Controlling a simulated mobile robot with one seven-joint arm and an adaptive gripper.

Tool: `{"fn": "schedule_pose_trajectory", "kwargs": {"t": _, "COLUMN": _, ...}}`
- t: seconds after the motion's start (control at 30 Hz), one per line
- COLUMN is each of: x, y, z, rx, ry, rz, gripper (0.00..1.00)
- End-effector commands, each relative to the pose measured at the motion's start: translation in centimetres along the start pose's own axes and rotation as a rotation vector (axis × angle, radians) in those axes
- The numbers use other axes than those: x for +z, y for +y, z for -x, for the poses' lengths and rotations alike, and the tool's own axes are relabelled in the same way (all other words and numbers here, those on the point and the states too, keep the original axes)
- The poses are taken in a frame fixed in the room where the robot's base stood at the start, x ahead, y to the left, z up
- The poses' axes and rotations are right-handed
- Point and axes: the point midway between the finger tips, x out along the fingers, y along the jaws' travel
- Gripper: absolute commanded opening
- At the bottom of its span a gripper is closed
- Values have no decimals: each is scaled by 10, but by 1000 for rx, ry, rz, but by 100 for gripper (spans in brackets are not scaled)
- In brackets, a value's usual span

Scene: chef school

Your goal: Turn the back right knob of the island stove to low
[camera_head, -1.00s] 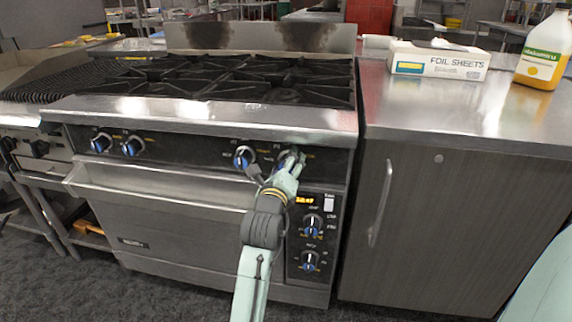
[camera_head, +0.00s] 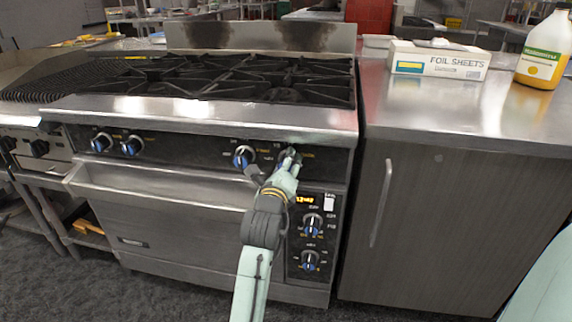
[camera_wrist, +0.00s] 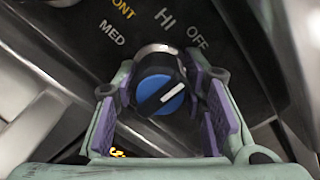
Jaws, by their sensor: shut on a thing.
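The stove (camera_head: 190,115) stands in the middle of the head view, with a row of blue-faced knobs on its front panel. My gripper (camera_head: 291,155) is at the rightmost knob of that row and mostly hides it there. In the wrist view this knob (camera_wrist: 162,92) has a blue face with a white pointer line, tilted from lower left to upper right. My gripper's purple-padded fingers (camera_wrist: 163,105) stand on either side of the knob, shut on it. OFF, HI, MED and part of FRONT show on the panel above it; no LOW label is visible.
Another knob (camera_head: 243,157) sits left of my gripper. The oven handle (camera_head: 160,192) juts out at left. A counter with a foil box (camera_head: 440,62) and a bottle (camera_head: 543,55) stands right.

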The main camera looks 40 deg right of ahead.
Motion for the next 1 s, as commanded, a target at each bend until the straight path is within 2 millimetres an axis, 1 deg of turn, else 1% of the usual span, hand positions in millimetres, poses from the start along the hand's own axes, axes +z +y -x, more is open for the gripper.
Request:
{"fn": "schedule_pose_trajectory", "kwargs": {"t": 0.27, "x": 0, "y": 1, "z": 0, "rx": 1, "ry": 0, "rz": 182, "gripper": 10}}
{"fn": "schedule_pose_trajectory", "kwargs": {"t": 1.0, "x": -1, "y": 2, "z": 0, "rx": 1, "ry": 1, "rz": 885, "gripper": 10}}
